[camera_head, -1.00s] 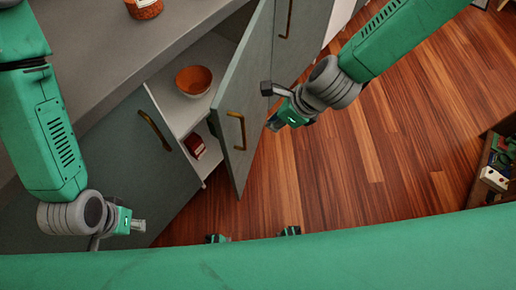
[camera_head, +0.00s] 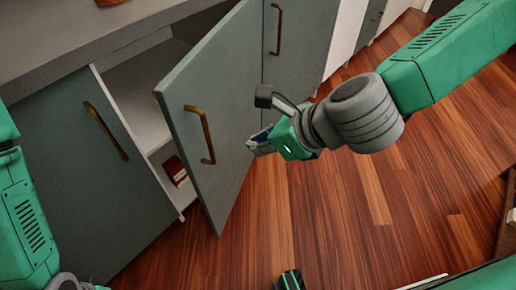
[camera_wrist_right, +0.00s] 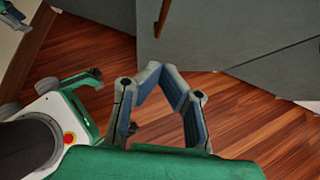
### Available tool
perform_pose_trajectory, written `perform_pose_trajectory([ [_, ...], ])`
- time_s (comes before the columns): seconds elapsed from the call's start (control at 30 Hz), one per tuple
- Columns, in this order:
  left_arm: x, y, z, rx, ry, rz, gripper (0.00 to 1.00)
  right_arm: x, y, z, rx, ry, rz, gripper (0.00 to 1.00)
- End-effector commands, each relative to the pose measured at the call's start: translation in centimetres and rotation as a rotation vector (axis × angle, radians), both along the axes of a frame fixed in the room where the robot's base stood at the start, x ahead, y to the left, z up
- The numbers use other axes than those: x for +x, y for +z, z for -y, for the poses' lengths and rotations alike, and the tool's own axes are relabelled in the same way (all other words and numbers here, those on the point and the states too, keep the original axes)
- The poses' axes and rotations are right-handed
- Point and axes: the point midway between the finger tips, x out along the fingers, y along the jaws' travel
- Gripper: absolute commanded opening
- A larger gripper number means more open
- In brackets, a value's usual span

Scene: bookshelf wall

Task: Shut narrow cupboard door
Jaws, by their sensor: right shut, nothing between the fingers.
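The narrow cupboard door (camera_head: 225,95) is a grey-green panel with a brass handle (camera_head: 203,135), standing ajar and swung out from the cupboard. My right gripper (camera_head: 256,142) is shut and empty.
Inside the open cupboard are white shelves and a red box (camera_head: 175,170). A closed grey door (camera_head: 75,165) stands left, another grey door (camera_head: 296,40) right. The grey countertop (camera_head: 60,45) runs above. The wooden floor (camera_head: 330,215) in front is clear near the door.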

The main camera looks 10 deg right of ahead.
Motion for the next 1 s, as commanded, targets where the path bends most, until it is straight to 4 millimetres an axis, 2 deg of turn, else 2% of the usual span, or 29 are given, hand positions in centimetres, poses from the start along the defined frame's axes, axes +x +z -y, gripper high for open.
perform_pose_trajectory([
  [0.03,0.0,-1.3,0.0,0.0,0.0,0.0,0.26,0.3,-1.0,-0.3,0.0,0.001,0.002,0.0],
  [0.37,0.0,-3.6,0.0,0.0,0.0,0.0,0.26,3.7,-6.0,-4.0,0.001,0.002,-0.002,0.0],
  [0.6,0.0,-4.2,0.0,0.0,0.0,0.0,0.26,6.0,-5.6,-6.3,0.001,0.001,0.001,0.0],
  [1.0,0.0,-4.3,0.0,0.0,0.0,0.0,0.26,6.5,-5.5,-6.8,0.002,0.001,-0.001,0.0],
])
